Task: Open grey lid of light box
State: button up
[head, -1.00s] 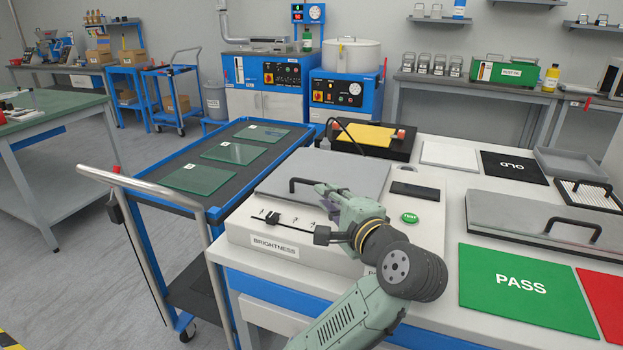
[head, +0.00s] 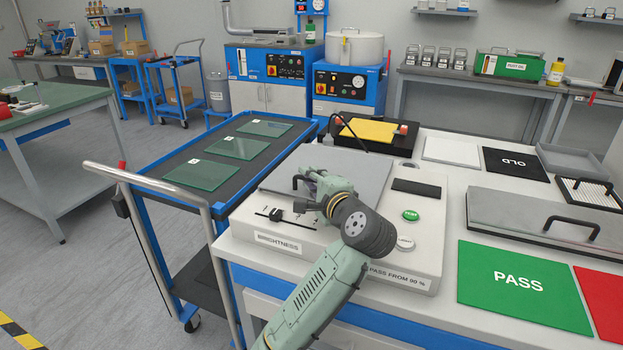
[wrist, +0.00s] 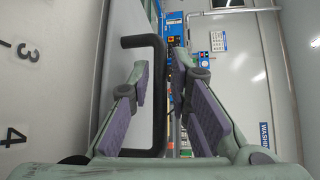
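The light box (head: 425,225) is a white unit on the bench with a flat grey lid (head: 365,160). In the wrist view, my gripper (wrist: 162,66) is open.
The brightness slider (head: 276,214) is left of my gripper. The green button (head: 411,215) is to the right. A green PASS mat (head: 520,310) and another grey lid with a black handle (head: 500,207) lie farther right. A blue cart with glass plates (head: 200,174) stands at left.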

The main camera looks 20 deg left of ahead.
jog(key=shift+c, duration=0.6)
grip_shut()
